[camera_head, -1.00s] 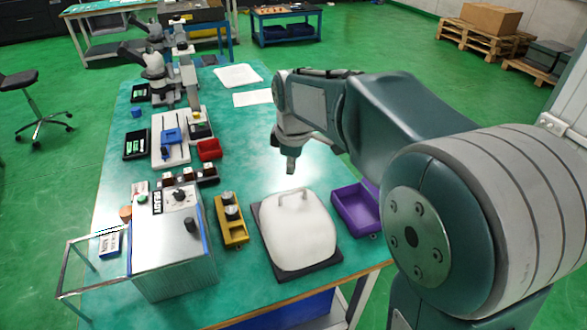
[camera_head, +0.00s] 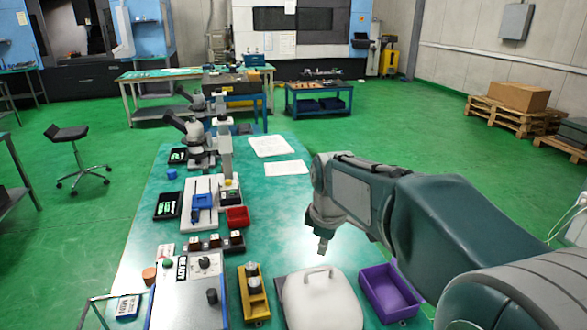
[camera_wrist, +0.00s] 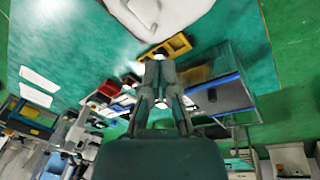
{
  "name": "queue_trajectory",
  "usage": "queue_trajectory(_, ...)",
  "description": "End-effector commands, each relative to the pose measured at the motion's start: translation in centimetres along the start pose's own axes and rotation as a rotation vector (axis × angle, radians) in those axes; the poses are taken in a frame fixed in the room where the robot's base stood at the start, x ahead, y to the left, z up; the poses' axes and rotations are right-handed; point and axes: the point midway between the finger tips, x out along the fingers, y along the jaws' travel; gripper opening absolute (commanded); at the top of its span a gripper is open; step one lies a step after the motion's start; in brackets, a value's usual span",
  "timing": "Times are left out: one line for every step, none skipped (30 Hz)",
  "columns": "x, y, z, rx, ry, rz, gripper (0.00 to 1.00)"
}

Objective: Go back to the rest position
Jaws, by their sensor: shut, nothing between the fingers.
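My gripper (camera_head: 323,247) hangs at the end of my folded arm, above the green worktable (camera_head: 262,205). It is shut with nothing between its fingers. In the wrist view, the closed fingertips (camera_wrist: 158,56) meet at the centre, apart from the things behind them. A white handled cover (camera_head: 320,298) stands on the table below and close to the gripper in the head view; it also shows at the top of the wrist view (camera_wrist: 165,12).
A purple bin (camera_head: 388,292) and a yellow holder (camera_head: 253,292) flank the cover. A grey control box (camera_head: 190,300), a red tray (camera_head: 238,216) and a microscope (camera_head: 196,140) stand to the left. Papers (camera_head: 270,146) lie farther back.

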Motion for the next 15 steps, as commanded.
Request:
queue_trajectory(-0.9,-0.6,0.7,0.039,0.008,0.014,0.00)
queue_trajectory(-1.4,-1.0,1.2,0.071,0.013,0.021,0.00)
queue_trajectory(-2.1,-1.7,2.0,0.120,0.022,0.034,0.00)
queue_trajectory(-2.6,-2.3,2.6,0.160,0.029,0.045,0.00)
queue_trajectory(-3.1,-2.9,3.3,0.203,0.037,0.054,0.00)
queue_trajectory(-3.7,-3.7,4.1,0.259,0.047,0.066,0.00)
queue_trajectory(-4.1,-4.3,4.7,0.301,0.054,0.074,0.00)
queue_trajectory(-4.5,-5.0,5.3,0.343,0.062,0.083,0.00)
queue_trajectory(-4.9,-5.8,6.1,0.399,0.074,0.094,0.00)
queue_trajectory(-5.2,-6.5,6.7,0.440,0.083,0.102,0.00)
queue_trajectory(-5.4,-7.2,7.3,0.480,0.092,0.109,0.00)
queue_trajectory(-5.7,-8.1,8.1,0.536,0.105,0.120,0.00)
queue_trajectory(-5.9,-8.7,8.7,0.577,0.115,0.127,0.00)
queue_trajectory(-6.0,-9.4,9.3,0.618,0.126,0.135,0.00)
queue_trajectory(-6.1,-10.3,10.0,0.674,0.140,0.143,0.00)
